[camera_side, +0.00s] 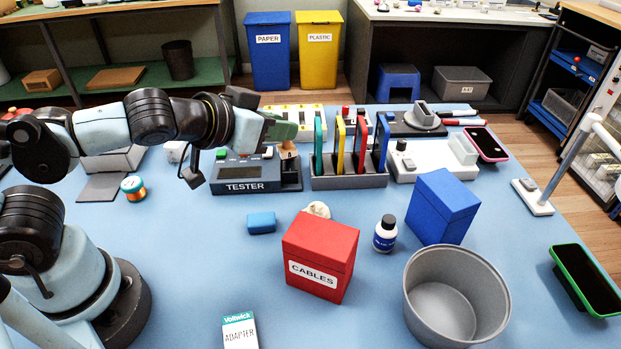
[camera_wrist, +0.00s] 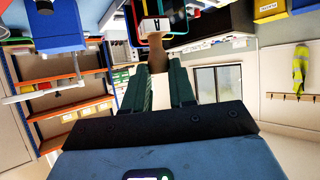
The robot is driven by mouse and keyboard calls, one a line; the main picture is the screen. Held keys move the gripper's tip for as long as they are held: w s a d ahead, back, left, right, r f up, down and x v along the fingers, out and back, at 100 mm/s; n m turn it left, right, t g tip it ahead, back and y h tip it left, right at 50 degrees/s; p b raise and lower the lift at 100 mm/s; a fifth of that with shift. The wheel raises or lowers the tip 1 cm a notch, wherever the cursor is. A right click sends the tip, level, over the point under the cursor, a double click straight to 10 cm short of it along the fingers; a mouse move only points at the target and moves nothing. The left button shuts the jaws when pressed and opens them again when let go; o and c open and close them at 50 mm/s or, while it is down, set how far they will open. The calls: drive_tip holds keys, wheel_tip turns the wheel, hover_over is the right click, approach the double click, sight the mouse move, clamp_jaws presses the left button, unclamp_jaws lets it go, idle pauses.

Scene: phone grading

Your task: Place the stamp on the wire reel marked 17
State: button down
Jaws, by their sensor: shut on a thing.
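My gripper (camera_side: 282,131) has green fingers and is above the back right of the tester. It is shut on a stamp (camera_side: 288,149) with a brown wooden handle. In the wrist view the stamp (camera_wrist: 157,55) sits between my fingertips (camera_wrist: 160,72), its pale end marked with a dark letter "A". A wire reel (camera_side: 133,188) with copper-coloured wire and a teal top stands on the blue table at the left, well away from my gripper. Its number is too small to read. A pale round thing (camera_side: 318,209) is partly hidden behind the red box; I cannot tell what it is.
The tester (camera_side: 245,187) and a rack (camera_side: 348,182) of coloured upright pieces are close to my gripper. A red CABLES box (camera_side: 318,255), blue block (camera_side: 262,222), bottle (camera_side: 385,233), blue box (camera_side: 443,206) and grey bin (camera_side: 407,290) stand in front. The table around the reel is mostly clear.

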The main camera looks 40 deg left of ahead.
drive_tip(key=s+a+f+n+g+y, duration=0.2)
drive_tip(key=s+a+n+g+y, duration=0.15)
drive_tip(key=a+n+y, duration=0.5)
drive_tip(key=s+a+r+n+g+y, duration=0.4)
drive_tip(key=s+a+n+g, duration=0.3)
drive_tip(key=s+n+g, duration=0.25)
drive_tip(key=shift+n, duration=0.3)
drive_tip(key=shift+s+a+f, duration=0.6)
drive_tip(key=shift+a+f, duration=1.25)
drive_tip(key=shift+s+a+f, duration=0.55)
drive_tip(key=shift+a+f, duration=1.25)
drive_tip(key=shift+f, duration=0.1)
drive_tip(key=shift+s+a+f, duration=0.6)
drive_tip(key=shift+a+f, duration=1.25)
drive_tip(key=c, duration=0.9)
unclamp_jaws()
drive_tip(key=shift+c, duration=0.2)
